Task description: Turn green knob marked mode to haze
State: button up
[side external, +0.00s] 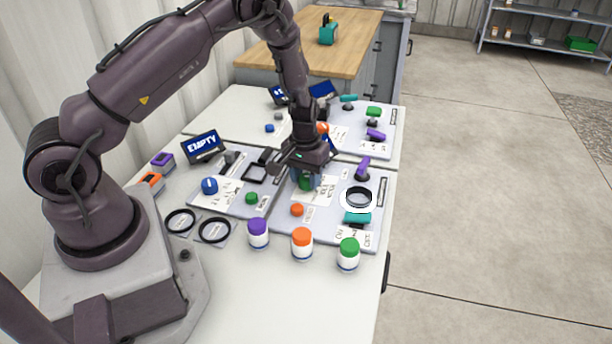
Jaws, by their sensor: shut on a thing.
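My gripper (306,176) points down over the near panel (330,240) and is shut on a green knob (306,183). The knob's upper part is hidden by the fingers. A white label plate lies around the knob; its words are too small and too covered to read, so I cannot tell where the knob points. A smaller green button (251,198) sits on the panel to the left, apart from my gripper.
An orange button (297,210), a purple handle (364,167), a black ring (359,197) and a teal handle (357,217) surround the gripped knob. Purple (258,233), orange (302,243) and green-lidded (348,254) jars stand in front. A screen (203,147) reads EMPTY.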

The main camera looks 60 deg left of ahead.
aim_at(304, 177)
jog(key=n, duration=0.6)
dwell(0.7)
jog(key=o, duration=0.9)
notch_tip(304, 177, up, 13)
jog(key=shift+s+r, duration=0.1)
jog(key=shift+s, duration=0.05)
jog(key=s+d+r+m+t, duration=0.1)
jog(key=s+d+r+m, duration=0.3)
jog(key=s+r, duration=0.2)
jog(key=s+d+r+m+t, duration=0.2)
jog(key=s+d+r+m, duration=0.2)
jog(key=s+r, duration=0.3)
jog(key=s+d+r+m+t, duration=0.2)
jog(key=s+d+r+m, duration=0.2)
jog(key=s+r, duration=0.2)
jog(key=shift+s+d+r+m, duration=0.1)
jog(key=shift+s+r+m, duration=0.25)
jog(key=shift+r, duration=0.2)
